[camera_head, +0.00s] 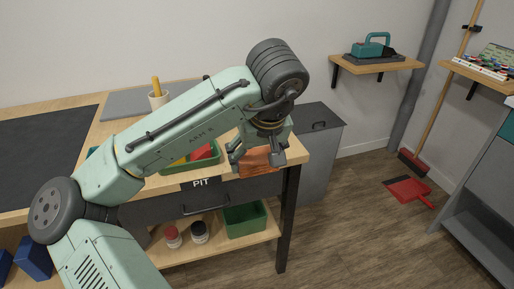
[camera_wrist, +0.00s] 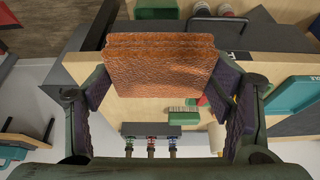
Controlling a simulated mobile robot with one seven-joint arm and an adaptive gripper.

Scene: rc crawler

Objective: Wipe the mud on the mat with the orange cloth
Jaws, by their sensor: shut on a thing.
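The orange cloth (camera_head: 262,160) is a folded, rough-textured block at the right end of the workbench. My gripper (camera_head: 256,158) is shut on it, pointing down. In the wrist view the cloth (camera_wrist: 160,68) sits between my two fingers (camera_wrist: 163,88), with the bench top beneath it. I cannot tell whether it touches the bench. A dark mat (camera_head: 45,145) lies on the left of the bench, and a grey mat (camera_head: 128,103) lies at the back, partly hidden by my arm. I see no clear mud on the visible parts of either mat.
A green tray (camera_head: 205,160) with red and yellow things is beside the cloth, behind my arm. A grey bin (camera_head: 320,150) stands right of the bench. A shelf with a teal tool (camera_head: 372,46) is on the wall.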

